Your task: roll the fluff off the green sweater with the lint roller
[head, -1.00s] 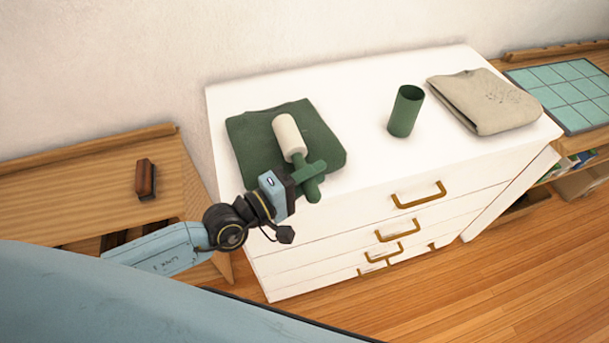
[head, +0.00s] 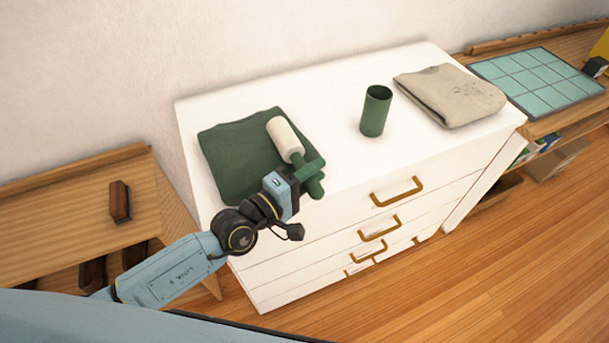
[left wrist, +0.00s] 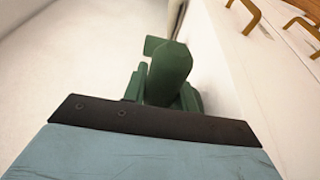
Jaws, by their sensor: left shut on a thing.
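The green sweater (head: 228,155) lies folded flat on the left part of the white dresser top. I can make out no fluff on it at this size. My left gripper (head: 311,177) is shut on the green handle of the lint roller (head: 286,139). The white roller head lies over the sweater's right part, pointing toward the wall; I cannot tell whether it touches the cloth. In the left wrist view the green handle (left wrist: 169,70) sits between the green fingers, and the roller head is mostly hidden. My right gripper is not in view.
On the white dresser (head: 330,133), a dark green cup (head: 375,112) stands right of the sweater, and a folded beige garment (head: 450,95) with dark specks lies farther right. A brown brush (head: 119,201) is on the left wooden bench. A teal tiled mat (head: 537,80) lies at the right.

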